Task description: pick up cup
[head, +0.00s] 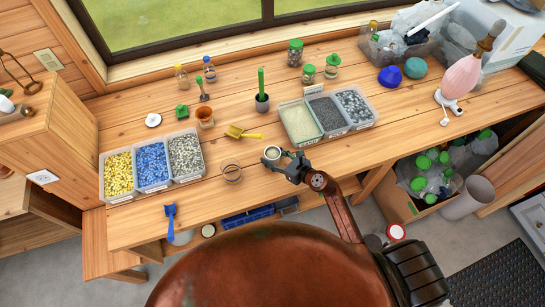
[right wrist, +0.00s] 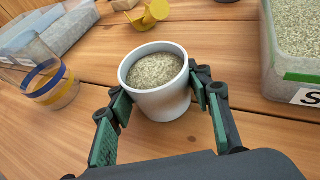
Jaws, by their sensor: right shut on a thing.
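The cup (head: 272,153) is white or pale grey and filled with greyish grains. It is upright near the middle of the wooden workbench. In the right wrist view the cup (right wrist: 160,103) sits between the green-padded fingers of my right gripper (right wrist: 161,98), one on each side. In the head view my right gripper (head: 283,160) reaches it from the lower right and is shut on it. I cannot tell whether the cup's base touches the bench. My left gripper is not in view.
A clear glass with coloured bands (head: 231,173) stands left of the cup. A yellow scoop (head: 242,132) lies behind it. A bin of pale grains (head: 301,139) is close at the right. Blue and yellow granule bins (head: 151,184) stand at left. Bench in front is clear.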

